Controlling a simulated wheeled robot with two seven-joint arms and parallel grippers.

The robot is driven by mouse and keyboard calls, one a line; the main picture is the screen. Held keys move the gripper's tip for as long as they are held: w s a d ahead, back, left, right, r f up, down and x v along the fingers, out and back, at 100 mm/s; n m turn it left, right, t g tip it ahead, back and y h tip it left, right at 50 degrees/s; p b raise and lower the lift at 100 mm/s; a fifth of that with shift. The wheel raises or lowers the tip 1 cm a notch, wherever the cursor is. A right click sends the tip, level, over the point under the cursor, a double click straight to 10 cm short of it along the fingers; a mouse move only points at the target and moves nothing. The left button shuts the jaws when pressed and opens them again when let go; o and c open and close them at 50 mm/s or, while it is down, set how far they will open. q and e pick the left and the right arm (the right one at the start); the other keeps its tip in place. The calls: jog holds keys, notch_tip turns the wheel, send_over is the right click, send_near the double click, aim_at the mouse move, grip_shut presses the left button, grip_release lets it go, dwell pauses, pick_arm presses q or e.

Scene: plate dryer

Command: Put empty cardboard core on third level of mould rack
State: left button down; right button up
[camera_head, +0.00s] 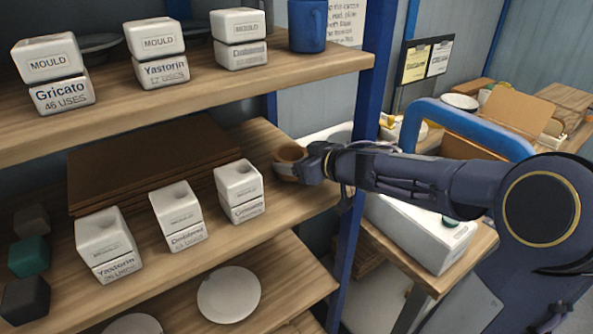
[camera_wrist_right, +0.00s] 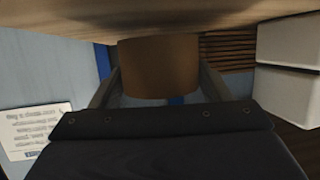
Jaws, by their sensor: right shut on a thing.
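The brown cardboard core (camera_head: 290,153) is a short ring at the right end of the rack's middle visible shelf (camera_head: 262,141). My right gripper (camera_head: 299,166) is shut on it, reaching in from the right past the blue post. In the right wrist view the core (camera_wrist_right: 158,68) sits between the two fingers (camera_wrist_right: 158,88), with the wooden shelf surface along the top of that picture. The core is at or very close to the shelf surface; I cannot tell whether it touches. My left gripper is not in view.
White mould blocks (camera_head: 240,190) stand along this shelf's front, left of the core, with brown flat boards (camera_head: 150,160) behind. The shelf above holds more moulds and a blue mug (camera_head: 307,25). Plates (camera_head: 229,294) lie below. A blue post (camera_head: 366,100) stands right of the core.

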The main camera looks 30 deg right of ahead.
jog(key=shift+f, duration=0.65)
jog(key=o, duration=1)
jog(key=shift+c, duration=0.2)
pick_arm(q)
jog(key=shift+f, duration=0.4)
pick_arm(e)
jog(key=shift+s+d+r, duration=0.1)
jog(key=shift+s+r, duration=0.2)
jog(key=shift+r, duration=0.05)
jog(key=p+v, duration=0.3)
jog(key=v, duration=0.7)
jog(key=shift+s+r+p, duration=0.1)
jog(key=shift+s+p, duration=0.2)
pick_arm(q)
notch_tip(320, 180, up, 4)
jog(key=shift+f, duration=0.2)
pick_arm(e)
jog(key=shift+s+d, duration=0.1)
jog(key=shift+s, duration=0.3)
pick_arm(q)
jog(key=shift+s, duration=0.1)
